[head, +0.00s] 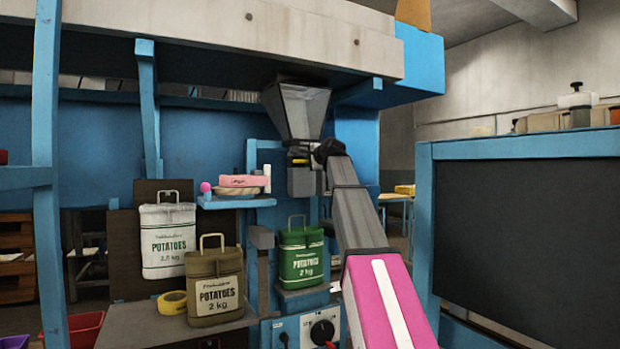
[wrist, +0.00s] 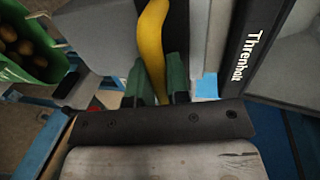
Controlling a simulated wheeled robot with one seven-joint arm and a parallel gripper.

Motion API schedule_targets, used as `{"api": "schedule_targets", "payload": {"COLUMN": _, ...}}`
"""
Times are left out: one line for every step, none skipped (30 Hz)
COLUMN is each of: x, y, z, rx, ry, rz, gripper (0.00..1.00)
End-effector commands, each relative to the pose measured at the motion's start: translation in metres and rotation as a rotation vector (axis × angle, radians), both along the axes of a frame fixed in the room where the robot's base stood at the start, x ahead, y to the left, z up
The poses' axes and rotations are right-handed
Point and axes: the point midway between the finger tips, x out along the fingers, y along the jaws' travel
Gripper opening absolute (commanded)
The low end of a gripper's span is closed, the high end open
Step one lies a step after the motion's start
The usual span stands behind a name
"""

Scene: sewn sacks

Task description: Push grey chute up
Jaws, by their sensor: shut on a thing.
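A grey funnel-shaped chute (head: 298,108) hangs under the overhead beam in the head view, wide at the top and narrow below. My arm reaches up from the lower right to its lower end, where my gripper is hard to make out. In the wrist view, the green fingers of my gripper (wrist: 157,82) are shut on a curved yellow strip (wrist: 150,35) that runs up between them. Grey panels stand on both sides of it. I cannot tell how the strip joins the chute.
A green potato sack (head: 301,252) stands below the chute; it also shows open, with potatoes inside, in the wrist view (wrist: 30,45). A blue-framed dark panel (head: 525,235) is at right. A control box (head: 308,328) sits low.

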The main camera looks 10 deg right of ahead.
Motion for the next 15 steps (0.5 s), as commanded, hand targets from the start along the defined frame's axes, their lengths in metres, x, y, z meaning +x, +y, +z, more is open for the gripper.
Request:
{"api": "schedule_targets", "payload": {"x": 0.001, "y": 0.000, "z": 0.008, "rx": 0.001, "ry": -0.003, "rz": -0.001, "gripper": 0.00}}
{"api": "schedule_targets", "payload": {"x": 0.001, "y": 0.000, "z": 0.010, "rx": 0.001, "ry": -0.003, "rz": -0.001, "gripper": 0.00}}
{"api": "schedule_targets", "payload": {"x": 0.001, "y": 0.000, "z": 0.013, "rx": 0.001, "ry": -0.003, "rz": -0.001, "gripper": 0.00}}
{"api": "schedule_targets", "payload": {"x": 0.000, "y": 0.000, "z": 0.014, "rx": 0.001, "ry": -0.003, "rz": -0.001, "gripper": 0.00}}
{"api": "schedule_targets", "payload": {"x": 0.000, "y": 0.000, "z": 0.016, "rx": 0.002, "ry": -0.003, "rz": -0.001, "gripper": 0.00}}
{"api": "schedule_targets", "payload": {"x": 0.000, "y": 0.000, "z": 0.017, "rx": 0.002, "ry": -0.003, "rz": -0.001, "gripper": 0.00}}
{"api": "schedule_targets", "payload": {"x": 0.000, "y": 0.000, "z": 0.017, "rx": 0.002, "ry": -0.004, "rz": -0.001, "gripper": 0.00}}
{"api": "schedule_targets", "payload": {"x": 0.000, "y": 0.000, "z": 0.018, "rx": 0.002, "ry": -0.004, "rz": -0.001, "gripper": 0.00}}
{"api": "schedule_targets", "payload": {"x": 0.000, "y": 0.000, "z": 0.018, "rx": 0.002, "ry": -0.005, "rz": -0.001, "gripper": 0.00}}
{"api": "schedule_targets", "payload": {"x": 0.000, "y": 0.000, "z": 0.018, "rx": 0.003, "ry": -0.005, "rz": -0.001, "gripper": 0.00}}
{"api": "schedule_targets", "payload": {"x": 0.000, "y": 0.000, "z": 0.018, "rx": 0.003, "ry": -0.005, "rz": -0.001, "gripper": 0.00}}
{"api": "schedule_targets", "payload": {"x": 0.000, "y": 0.000, "z": 0.019, "rx": 0.003, "ry": -0.006, "rz": -0.001, "gripper": 0.00}}
{"api": "schedule_targets", "payload": {"x": 0.000, "y": 0.000, "z": 0.019, "rx": 0.003, "ry": -0.007, "rz": -0.001, "gripper": 0.00}}
{"api": "schedule_targets", "payload": {"x": 0.000, "y": 0.000, "z": 0.019, "rx": 0.003, "ry": -0.007, "rz": -0.001, "gripper": 0.00}}
{"api": "schedule_targets", "payload": {"x": 0.000, "y": 0.000, "z": 0.019, "rx": 0.004, "ry": -0.008, "rz": -0.001, "gripper": 0.00}}
